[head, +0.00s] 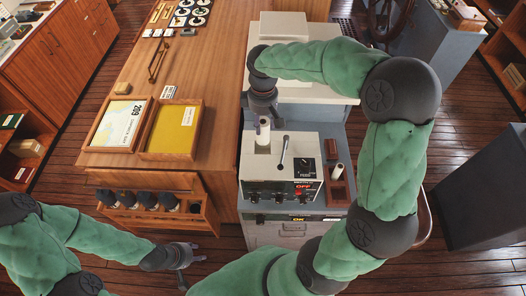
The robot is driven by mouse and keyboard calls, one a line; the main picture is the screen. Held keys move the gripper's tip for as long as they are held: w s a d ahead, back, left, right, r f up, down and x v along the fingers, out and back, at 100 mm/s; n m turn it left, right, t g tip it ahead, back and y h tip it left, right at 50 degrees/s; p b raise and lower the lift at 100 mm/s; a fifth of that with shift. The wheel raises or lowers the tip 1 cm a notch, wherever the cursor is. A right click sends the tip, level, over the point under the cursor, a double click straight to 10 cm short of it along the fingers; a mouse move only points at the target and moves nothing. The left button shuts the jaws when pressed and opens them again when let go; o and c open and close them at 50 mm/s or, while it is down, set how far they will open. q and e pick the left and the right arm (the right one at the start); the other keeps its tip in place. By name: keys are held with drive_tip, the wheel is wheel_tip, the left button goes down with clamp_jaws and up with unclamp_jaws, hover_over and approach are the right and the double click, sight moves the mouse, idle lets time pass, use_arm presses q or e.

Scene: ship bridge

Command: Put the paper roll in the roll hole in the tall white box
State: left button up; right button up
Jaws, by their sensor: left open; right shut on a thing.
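The white paper roll (263,137) is upright in my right gripper (262,119), which is shut on it from above. The roll's lower end is at the left part of the top of the tall white box (306,145). I cannot tell whether that end touches the box or sits inside the roll hole, which the roll and gripper hide. The box has a lever on top and knobs and a red-lit display on its front. My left gripper (186,266) is open and empty, low at the front left, well away from the box.
A brown holder (338,193) with another white roll (338,171) stands right of the box. Left on the wooden counter are a framed chart (117,122) and a yellow tray (167,127). A wooden rack (152,213) with several dark items is at the counter's front.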

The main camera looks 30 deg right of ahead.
sight(262, 133)
drive_tip(key=f, duration=0.5)
drive_tip(key=shift+s+a+p, duration=0.15)
drive_tip(key=shift+a+p, duration=0.05)
drive_tip(key=shift+p, duration=0.15)
drive_tip(key=shift+d+f, duration=0.1)
drive_tip(key=shift+f, duration=0.5)
wheel_tip(262, 133, down, 3)
drive_tip(key=shift+r, duration=0.1)
drive_tip(key=shift+f, duration=0.2)
drive_tip(key=o, duration=1.3)
